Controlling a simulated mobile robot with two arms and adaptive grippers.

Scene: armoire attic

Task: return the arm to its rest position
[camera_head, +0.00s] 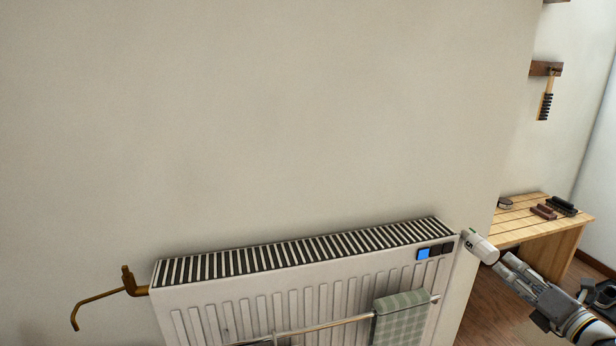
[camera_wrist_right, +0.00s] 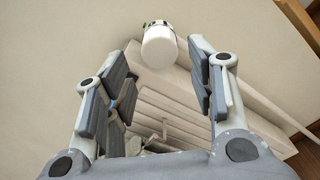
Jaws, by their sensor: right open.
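My right arm comes in from the lower right in the head view. Its gripper (camera_head: 510,266) points up and left at a white radiator thermostat knob (camera_head: 477,246), marked with a dark figure. In the right wrist view the gripper (camera_wrist_right: 163,65) is open, its two grey-padded fingers spread apart with nothing clamped between them. The knob (camera_wrist_right: 159,48) shows at the fingertips, in the gap between them; I cannot tell the exact distance. My left gripper is not in view.
A brass lever (camera_head: 100,293) sticks out at left. A wooden bench (camera_head: 530,225) with brushes stands at right; a brush (camera_head: 545,106) hangs above.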

